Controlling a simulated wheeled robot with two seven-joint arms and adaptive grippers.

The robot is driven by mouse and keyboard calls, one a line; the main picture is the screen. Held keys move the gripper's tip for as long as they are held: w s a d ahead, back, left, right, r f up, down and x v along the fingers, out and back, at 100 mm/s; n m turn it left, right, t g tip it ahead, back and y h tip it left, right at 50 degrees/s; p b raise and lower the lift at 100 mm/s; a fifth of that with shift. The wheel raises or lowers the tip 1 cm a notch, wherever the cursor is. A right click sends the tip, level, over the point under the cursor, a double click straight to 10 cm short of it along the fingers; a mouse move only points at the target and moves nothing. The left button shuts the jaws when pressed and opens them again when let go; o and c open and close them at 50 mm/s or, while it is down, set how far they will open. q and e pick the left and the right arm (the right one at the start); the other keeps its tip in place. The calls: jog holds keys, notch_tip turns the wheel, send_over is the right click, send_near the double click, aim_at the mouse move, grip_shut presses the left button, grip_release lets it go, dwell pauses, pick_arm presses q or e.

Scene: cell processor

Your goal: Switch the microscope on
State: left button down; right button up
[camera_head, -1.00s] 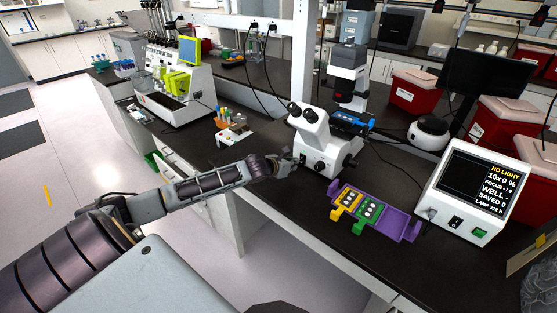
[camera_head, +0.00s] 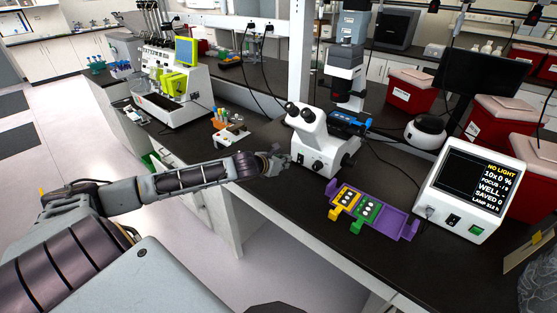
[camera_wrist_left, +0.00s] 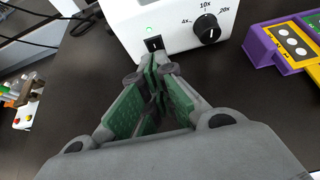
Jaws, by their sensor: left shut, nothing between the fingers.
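The white microscope (camera_head: 322,140) stands on the black bench in the middle of the head view. Its base front shows in the left wrist view (camera_wrist_left: 176,30), with a black rocker switch (camera_wrist_left: 154,43) at the left and a black objective knob (camera_wrist_left: 207,31) marked 4x, 10x and 20x. My left gripper (camera_head: 284,160) is at the left front of the base. In the wrist view its fingertips (camera_wrist_left: 156,66) are shut and empty, just below the switch. I cannot tell whether they touch it. The monitor box (camera_head: 473,188) at the right reads NO LIGHT. My right gripper is not in view.
A purple tray (camera_head: 397,223) with yellow and green slide holders lies right of the microscope. A small rack with tubes (camera_head: 229,132) stands to the left. A white machine (camera_head: 172,85) is farther left. Red bins (camera_head: 411,91) stand at the back right. The bench front edge is near.

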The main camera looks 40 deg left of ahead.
pick_arm(q)
jog(key=shift+s+a+r+p, duration=0.15)
jog(key=shift+s+r+p, duration=0.15)
jog(key=shift+s+r, duration=1.45)
jog(key=shift+s, duration=0.1)
dwell(0.3)
